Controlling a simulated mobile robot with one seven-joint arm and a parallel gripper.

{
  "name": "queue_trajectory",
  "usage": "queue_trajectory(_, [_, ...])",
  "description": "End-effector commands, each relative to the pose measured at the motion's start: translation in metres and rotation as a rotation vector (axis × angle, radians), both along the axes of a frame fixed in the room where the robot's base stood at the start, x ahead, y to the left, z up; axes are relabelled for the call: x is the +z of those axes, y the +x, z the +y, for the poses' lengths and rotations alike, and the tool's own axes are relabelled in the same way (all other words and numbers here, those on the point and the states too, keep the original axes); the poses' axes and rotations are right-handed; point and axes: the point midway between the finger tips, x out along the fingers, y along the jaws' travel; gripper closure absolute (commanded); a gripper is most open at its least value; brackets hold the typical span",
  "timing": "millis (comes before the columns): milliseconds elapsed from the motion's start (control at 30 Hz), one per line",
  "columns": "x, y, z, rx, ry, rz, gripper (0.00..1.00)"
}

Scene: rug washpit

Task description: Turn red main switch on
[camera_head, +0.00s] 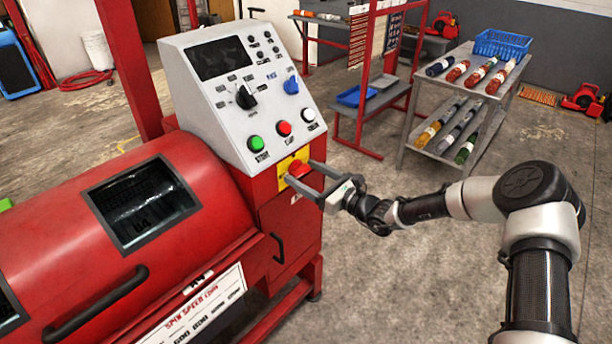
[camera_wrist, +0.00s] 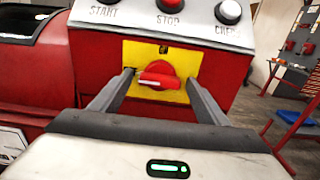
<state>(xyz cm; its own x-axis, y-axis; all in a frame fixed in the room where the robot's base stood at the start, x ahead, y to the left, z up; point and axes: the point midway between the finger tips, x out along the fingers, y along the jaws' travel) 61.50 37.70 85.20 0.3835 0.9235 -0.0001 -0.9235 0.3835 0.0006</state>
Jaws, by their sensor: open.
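The red main switch (camera_wrist: 158,75) is a rotary knob on a yellow plate (camera_wrist: 128,52), on the red front of the machine below the grey control panel. Its grip bar lies roughly horizontal in the wrist view. In the head view the switch (camera_head: 297,169) shows partly behind my fingers. My gripper (camera_head: 301,180) is open, with one finger on each side of the knob. In the wrist view the fingers (camera_wrist: 160,82) flank it with gaps showing. I cannot tell whether the fingertips touch the plate.
The sloped control panel (camera_head: 215,105) with green start (camera_head: 256,143), red stop (camera_head: 284,128) and white (camera_head: 308,115) buttons sits just above the switch. A black handle (camera_head: 278,250) is below. A shelf cart (camera_head: 468,100) with rolled rugs stands behind right. Floor beside the machine is free.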

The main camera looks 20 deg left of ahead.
Motion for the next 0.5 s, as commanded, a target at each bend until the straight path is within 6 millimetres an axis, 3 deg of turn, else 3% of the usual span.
queue_trajectory(200, [0.0000, 0.0000, 0.0001, 0.000, 0.000, 0.000, 0.33])
queue_trajectory(433, [-0.0001, 0.0000, -0.0001, 0.000, 0.000, -0.001, 0.72])
queue_trajectory(500, [0.0000, 0.0000, -0.0001, 0.000, 0.000, 0.000, 0.72])
